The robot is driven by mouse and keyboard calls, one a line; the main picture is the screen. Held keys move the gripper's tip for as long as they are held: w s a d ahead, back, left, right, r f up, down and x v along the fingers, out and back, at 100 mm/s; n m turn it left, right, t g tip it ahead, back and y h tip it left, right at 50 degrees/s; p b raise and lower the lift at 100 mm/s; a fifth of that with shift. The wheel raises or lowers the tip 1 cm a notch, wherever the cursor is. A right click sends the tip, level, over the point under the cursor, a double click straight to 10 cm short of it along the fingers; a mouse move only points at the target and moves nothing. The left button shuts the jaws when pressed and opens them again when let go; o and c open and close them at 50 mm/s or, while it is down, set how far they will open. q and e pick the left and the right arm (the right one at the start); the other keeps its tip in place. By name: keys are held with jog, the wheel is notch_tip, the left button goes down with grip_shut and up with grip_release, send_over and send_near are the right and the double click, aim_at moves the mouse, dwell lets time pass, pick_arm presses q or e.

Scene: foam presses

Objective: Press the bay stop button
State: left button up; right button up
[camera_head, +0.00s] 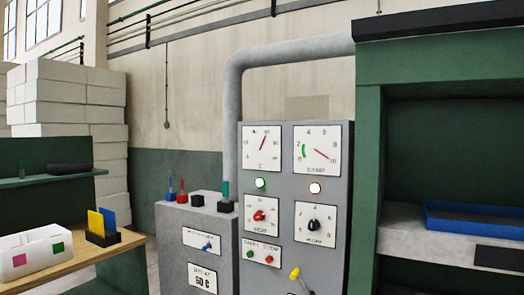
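A grey control cabinet (287,150) stands in the middle. Low on its front is a small white plate with a green button (250,254) on the left and a red button (269,259) on the right. Lettering above them is too small to read surely, so I cannot tell whether the red one is the bay stop button. A red block-like part (182,197) and a black one (197,198) sit on top of the grey pedestal (172,245) to the left. Neither of my grippers shows in the head view.
Two dials, two lamps, two knobs and a yellow-tipped lever (295,273) are on the cabinet. A green press frame (368,170) with a blue tray (474,232) stands right. A wooden bench (75,262) with a white box (35,253) is left. White blocks (70,100) are stacked behind.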

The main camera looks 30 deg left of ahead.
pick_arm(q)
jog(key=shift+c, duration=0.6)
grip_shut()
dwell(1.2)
